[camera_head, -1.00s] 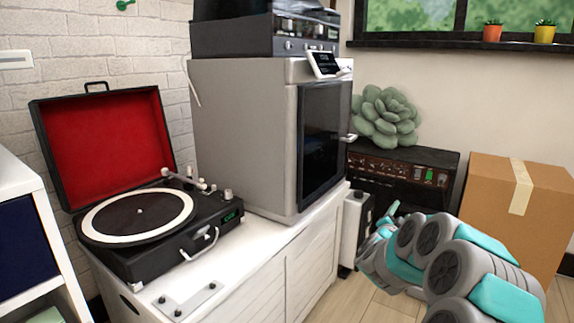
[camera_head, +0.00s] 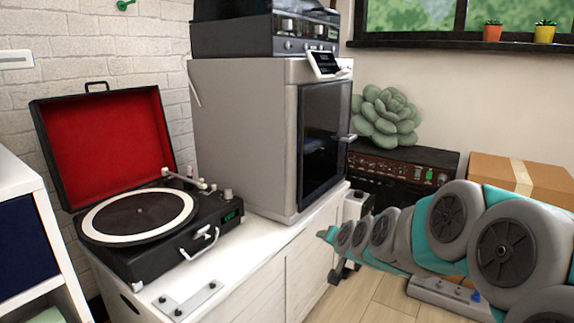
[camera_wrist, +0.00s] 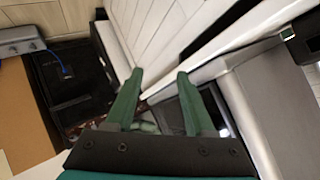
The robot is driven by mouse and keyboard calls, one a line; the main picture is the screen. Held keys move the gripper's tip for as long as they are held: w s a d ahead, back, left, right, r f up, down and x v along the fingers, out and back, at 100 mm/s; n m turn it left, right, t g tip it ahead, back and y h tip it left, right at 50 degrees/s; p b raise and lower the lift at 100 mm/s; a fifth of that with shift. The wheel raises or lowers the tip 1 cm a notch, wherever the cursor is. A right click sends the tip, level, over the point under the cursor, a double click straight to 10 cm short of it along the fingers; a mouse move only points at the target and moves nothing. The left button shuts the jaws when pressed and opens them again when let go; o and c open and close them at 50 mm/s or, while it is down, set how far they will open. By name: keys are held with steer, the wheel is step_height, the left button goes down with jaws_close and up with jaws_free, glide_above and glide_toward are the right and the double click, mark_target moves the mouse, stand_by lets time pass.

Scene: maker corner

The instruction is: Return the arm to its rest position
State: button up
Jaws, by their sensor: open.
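My arm, grey with teal parts, reaches in from the lower right of the head view, in front of the white cabinet's right end (camera_head: 300,285). In the wrist view my gripper (camera_wrist: 159,76) shows two dark green fingers spread apart with nothing between them. The cabinet's pale boards and edge lie beyond the fingers, with a visible gap. In the head view the fingers are hard to make out at the far end of the arm.
On the cabinet stand a turntable (camera_head: 137,215) with its red-lined lid open and a grey machine (camera_head: 240,135). An amplifier (camera_head: 440,158) bearing a green plant (camera_head: 385,116) and a cardboard box (camera_head: 500,170) stand behind my arm. A grey device (camera_head: 440,296) lies on the floor.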

steer(key=s+a+f+n+g, duration=0.1)
steer(key=s+f+n+g, duration=0.15)
steer(key=s, duration=0.85)
steer(key=s+a+f+n+g, duration=0.15)
steer(key=s+g, duration=0.25)
steer(key=s, duration=0.7)
steer(key=s+d+f+n+g+h, duration=0.1)
steer(key=s+d+g, duration=0.2)
steer(key=s, duration=0.9)
steer(key=s+d+f+g+h, duration=0.1)
steer(key=s+d+g, duration=0.25)
steer(key=s, duration=0.85)
step_height(320, 180, up, 14)
steer(key=p, duration=1.3)
steer(key=shift+s+p, duration=0.15)
steer(key=shift+p, duration=0.25)
steer(key=shift+a, duration=0.1)
